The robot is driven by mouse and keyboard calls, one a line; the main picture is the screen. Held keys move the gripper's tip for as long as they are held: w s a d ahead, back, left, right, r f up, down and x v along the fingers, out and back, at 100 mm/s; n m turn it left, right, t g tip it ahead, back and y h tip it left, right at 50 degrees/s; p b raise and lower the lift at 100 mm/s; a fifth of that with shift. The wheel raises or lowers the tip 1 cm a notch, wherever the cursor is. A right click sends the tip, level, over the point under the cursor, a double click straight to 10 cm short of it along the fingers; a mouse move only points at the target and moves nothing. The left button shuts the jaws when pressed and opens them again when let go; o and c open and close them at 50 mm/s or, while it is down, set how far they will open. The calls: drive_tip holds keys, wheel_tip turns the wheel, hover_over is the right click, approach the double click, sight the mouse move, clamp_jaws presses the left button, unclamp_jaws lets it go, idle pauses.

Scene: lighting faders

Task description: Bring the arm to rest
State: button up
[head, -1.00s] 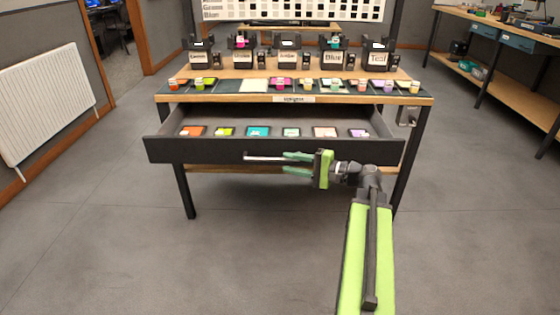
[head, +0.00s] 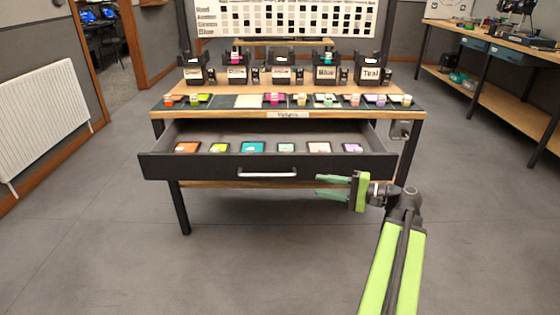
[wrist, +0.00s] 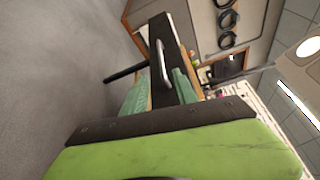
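My gripper (head: 332,187) is in front of the open drawer (head: 210,168), to the right of the drawer's silver handle (head: 267,174). Its two green fingers are apart with nothing between them in the head view. In the wrist view, the fingers (wrist: 158,92) are spread, and the handle (wrist: 162,64) shows beyond them, apart from the fingertips. My green arm reaches from the lower right of the head view, bent at the wrist.
The drawer is pulled out and holds a row of several coloured squares. The table (head: 340,113) above carries small pots and labelled black bins (head: 370,74). A radiator (head: 40,117) stands at the left, a workbench (head: 500,75) at the right. The floor in front is clear.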

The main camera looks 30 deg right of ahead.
drive_tip(key=w+a+f+n+g+y+p, duration=0.1)
drive_tip(key=w+a+n+g+y, duration=0.2)
drive_tip(key=a, duration=1)
drive_tip(key=w+a+f+n+g+p, duration=0.15)
drive_tip(key=w+a+g, duration=0.3)
drive_tip(key=a, duration=0.75)
drive_tip(key=s+a+f+n+g+h, duration=0.1)
drive_tip(key=a+f+n+g+h, duration=0.1)
drive_tip(key=a+f, duration=0.35)
drive_tip(key=s+a+f+n+g+h, duration=0.1)
drive_tip(key=a+f+n+g+h, duration=0.15)
drive_tip(key=a, duration=0.65)
wheel_tip(320, 180, down, 6)
drive_tip(key=s+n+g+h+p, duration=0.1)
drive_tip(key=s+n+g+h, duration=0.1)
drive_tip(key=h, duration=0.3)
drive_tip(key=d+f+n+h+p, duration=0.1)
drive_tip(key=d+h, duration=0.4)
drive_tip(key=d, duration=0.4)
wheel_tip(320, 180, up, 37)
drive_tip(key=p, duration=3.7)
drive_tip(key=shift+w+a+t+y, duration=0.3)
drive_tip(key=shift+y, duration=0.05)
